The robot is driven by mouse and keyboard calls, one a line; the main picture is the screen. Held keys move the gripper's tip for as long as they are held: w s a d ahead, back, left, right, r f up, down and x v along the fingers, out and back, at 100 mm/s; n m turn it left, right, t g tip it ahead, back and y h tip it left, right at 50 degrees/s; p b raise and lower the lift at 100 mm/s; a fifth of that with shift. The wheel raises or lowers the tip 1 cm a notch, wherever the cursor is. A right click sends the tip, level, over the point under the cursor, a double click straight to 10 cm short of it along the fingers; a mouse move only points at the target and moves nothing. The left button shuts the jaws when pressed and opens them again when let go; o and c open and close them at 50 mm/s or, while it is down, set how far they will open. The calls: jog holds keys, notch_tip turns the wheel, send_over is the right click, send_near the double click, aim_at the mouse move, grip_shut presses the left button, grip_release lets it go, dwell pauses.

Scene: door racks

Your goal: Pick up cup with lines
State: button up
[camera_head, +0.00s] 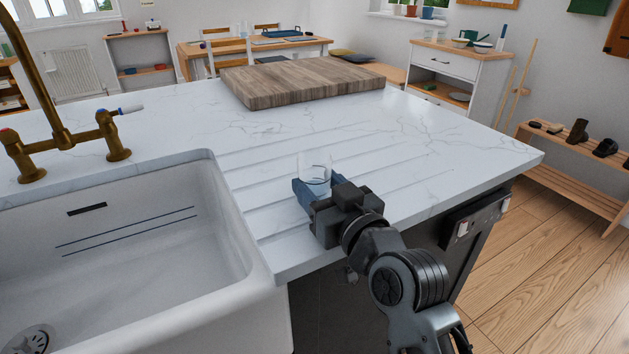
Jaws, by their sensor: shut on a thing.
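A small clear cup (315,173) is at the grooved drainer part of the white marble counter (430,150), right of the sink. Any lines on it are too small to make out. My gripper (310,190) reaches in from the lower right, with its blue fingers on either side of the cup. It is shut on the cup. The fingers hide the cup's lower part, and I cannot tell whether its base touches the counter.
A white sink (150,235) with a brass tap (50,90) lies to the left. A thick wooden board (300,80) sits at the counter's back. The counter to the right of the cup is clear. A wooden shoe rack (575,170) stands beyond.

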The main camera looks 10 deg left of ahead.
jog(key=c, duration=0.5)
jog(key=shift+r, duration=0.25)
